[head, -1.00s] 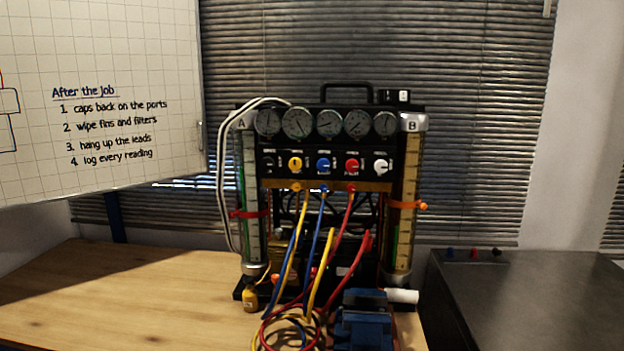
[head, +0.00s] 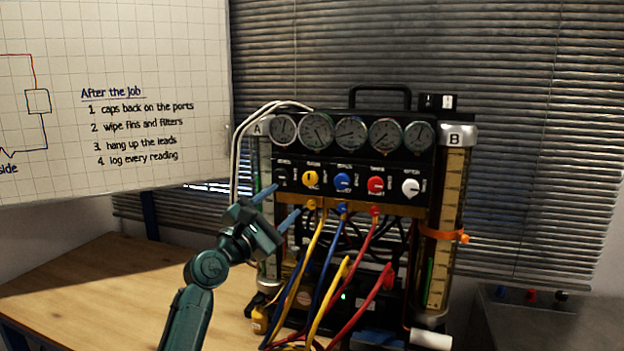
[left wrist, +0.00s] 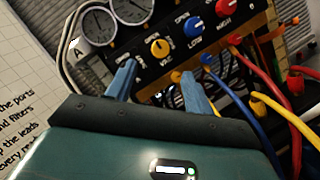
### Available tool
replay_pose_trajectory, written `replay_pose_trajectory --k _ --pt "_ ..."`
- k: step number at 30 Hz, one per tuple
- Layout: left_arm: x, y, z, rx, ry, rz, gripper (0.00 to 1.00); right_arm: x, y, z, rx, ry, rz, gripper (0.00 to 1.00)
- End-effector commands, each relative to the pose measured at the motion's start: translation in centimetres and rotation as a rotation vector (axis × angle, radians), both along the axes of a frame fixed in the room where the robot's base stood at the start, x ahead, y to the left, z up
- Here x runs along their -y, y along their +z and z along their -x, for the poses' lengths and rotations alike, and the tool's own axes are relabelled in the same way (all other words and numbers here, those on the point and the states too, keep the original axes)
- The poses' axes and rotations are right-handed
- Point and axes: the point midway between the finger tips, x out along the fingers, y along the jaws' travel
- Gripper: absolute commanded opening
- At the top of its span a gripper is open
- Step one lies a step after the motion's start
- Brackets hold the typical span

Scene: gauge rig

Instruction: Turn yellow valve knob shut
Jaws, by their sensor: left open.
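The yellow valve knob (head: 310,178) sits on the rig's front panel, second from the left in the knob row. In the left wrist view the yellow knob (left wrist: 159,48) shows just beyond and between the fingertips, with its pointer mark upward. My left gripper (head: 276,204) is open and empty in front of the panel's left part, below and left of the knob. Its two blue fingers (left wrist: 157,72) point at the panel in the left wrist view. I see no contact with the knob. My right gripper is not in view.
Blue (head: 342,182), red (head: 375,185) and white (head: 410,187) knobs sit to the right. Yellow, blue and red hoses hang from ports under the panel, close to the lower finger. A wooden bench (head: 95,290) is clear at left. A whiteboard (head: 110,100) hangs behind it.

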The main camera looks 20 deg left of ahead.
Motion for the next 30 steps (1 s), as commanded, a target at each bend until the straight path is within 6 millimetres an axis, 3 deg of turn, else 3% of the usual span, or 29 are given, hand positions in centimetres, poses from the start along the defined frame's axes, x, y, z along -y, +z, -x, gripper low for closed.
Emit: replay_pose_trajectory --k 9,15,21,30 --pt "2.1 1.9 -6.1 0.000 -0.001 -0.001 0.52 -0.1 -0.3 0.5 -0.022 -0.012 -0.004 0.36" --pt "2.9 2.5 -8.6 0.001 -0.001 -0.002 0.52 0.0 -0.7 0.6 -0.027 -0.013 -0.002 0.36" --pt "3.3 2.9 -9.7 0.002 0.002 -0.003 0.52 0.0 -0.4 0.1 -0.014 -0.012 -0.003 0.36" --pt "3.3 2.9 -9.9 0.001 0.001 -0.004 0.52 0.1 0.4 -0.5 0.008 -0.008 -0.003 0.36"
